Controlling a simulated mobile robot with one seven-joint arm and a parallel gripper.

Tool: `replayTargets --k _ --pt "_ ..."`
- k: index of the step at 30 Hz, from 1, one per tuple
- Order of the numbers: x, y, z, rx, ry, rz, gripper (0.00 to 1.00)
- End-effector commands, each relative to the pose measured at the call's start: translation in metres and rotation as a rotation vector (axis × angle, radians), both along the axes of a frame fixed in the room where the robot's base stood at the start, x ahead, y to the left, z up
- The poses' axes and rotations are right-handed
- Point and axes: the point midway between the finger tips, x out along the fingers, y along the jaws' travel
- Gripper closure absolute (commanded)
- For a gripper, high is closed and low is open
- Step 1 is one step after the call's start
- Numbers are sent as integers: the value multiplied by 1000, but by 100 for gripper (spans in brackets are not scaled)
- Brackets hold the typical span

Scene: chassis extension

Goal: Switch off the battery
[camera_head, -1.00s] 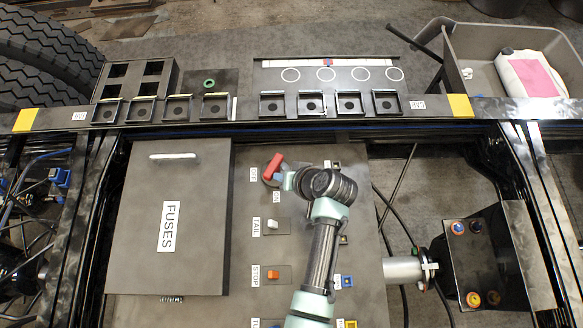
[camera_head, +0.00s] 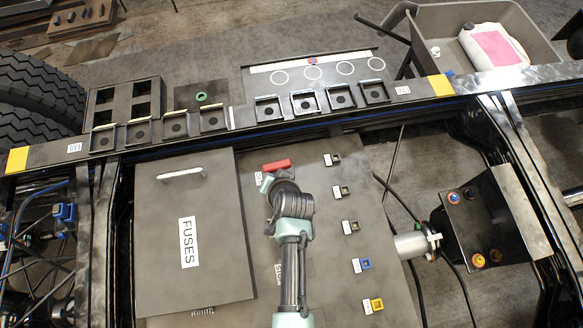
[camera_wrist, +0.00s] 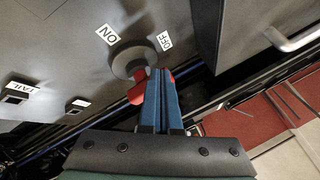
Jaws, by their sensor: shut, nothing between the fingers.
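The battery switch has a red handle (camera_head: 277,165) on a dark round base, on the panel right of the fuse box. In the head view the handle lies nearly level. In the wrist view the red handle (camera_wrist: 137,95) shows behind my fingers, beside the round base (camera_wrist: 130,58). The ON label (camera_wrist: 107,34) and OFF label (camera_wrist: 164,41) are beyond the base. My gripper (camera_head: 267,182) is shut and empty at the handle; its blue fingers (camera_wrist: 162,75) overlap the handle in the wrist view. I cannot tell if they touch. My wrist hides most of the base in the head view.
The fuse box lid (camera_head: 190,240) with a raised handle (camera_head: 182,174) is close on the left. Several small switches (camera_head: 350,228) line the panel's right side. A frame rail (camera_head: 240,118) with square holders crosses behind. A grey bin (camera_head: 440,30) stands at the back right.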

Motion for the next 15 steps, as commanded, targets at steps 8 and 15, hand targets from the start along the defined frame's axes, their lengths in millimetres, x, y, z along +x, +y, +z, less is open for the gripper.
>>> replayTargets --k 8,15 --pt "4 5 0 1 -1 4 100" --pt "5 8 1 2 -2 6 100"
